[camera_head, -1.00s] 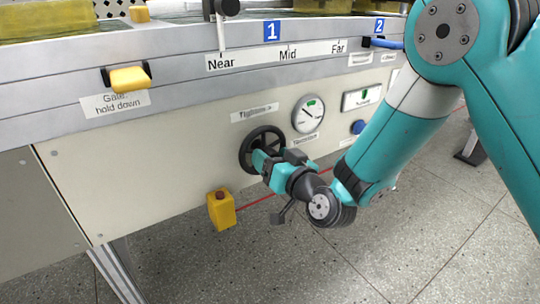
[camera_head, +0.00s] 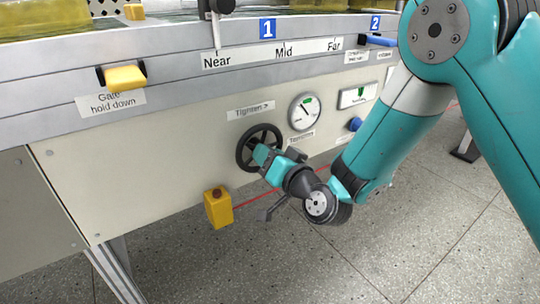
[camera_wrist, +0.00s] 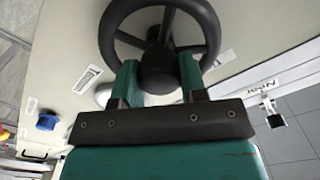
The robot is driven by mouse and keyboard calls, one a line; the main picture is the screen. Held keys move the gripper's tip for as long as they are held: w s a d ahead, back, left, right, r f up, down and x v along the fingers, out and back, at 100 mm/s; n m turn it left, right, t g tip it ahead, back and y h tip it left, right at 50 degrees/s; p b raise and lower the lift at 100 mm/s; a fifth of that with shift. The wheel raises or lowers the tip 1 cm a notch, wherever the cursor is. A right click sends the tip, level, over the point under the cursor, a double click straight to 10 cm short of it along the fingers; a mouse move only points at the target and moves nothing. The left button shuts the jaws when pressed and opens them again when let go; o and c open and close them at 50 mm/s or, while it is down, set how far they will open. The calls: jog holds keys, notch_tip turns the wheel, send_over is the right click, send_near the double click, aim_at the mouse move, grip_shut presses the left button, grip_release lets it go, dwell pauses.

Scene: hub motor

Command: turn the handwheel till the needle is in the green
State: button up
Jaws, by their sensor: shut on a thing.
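The black handwheel (camera_head: 241,160) is on the pale front panel, under the "Tighten" label (camera_head: 250,111). My gripper (camera_head: 263,153) is at the wheel's middle. In the wrist view the two teal fingers of my gripper (camera_wrist: 159,78) stand on either side of the dark hub of the handwheel (camera_wrist: 205,30), shut on it. The round gauge (camera_head: 303,112) is up and to the right of the wheel, with a green zone at its upper part. Its dark needle is thin, and I cannot tell surely whether it lies in the green.
A yellow box with a red button (camera_head: 218,207) is below left of the wheel. A blue knob (camera_head: 355,124) and a display (camera_head: 358,95) are right of the gauge. A yellow gate handle (camera_head: 124,76) juts out at the upper left. The floor in front is clear.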

jog(key=m, duration=0.6)
jog(key=m+p, duration=0.1)
jog(key=m, duration=0.5)
jog(key=shift+f, duration=0.1)
dwell(0.4)
jog(key=o, duration=0.9)
jog(key=shift+o, duration=0.2)
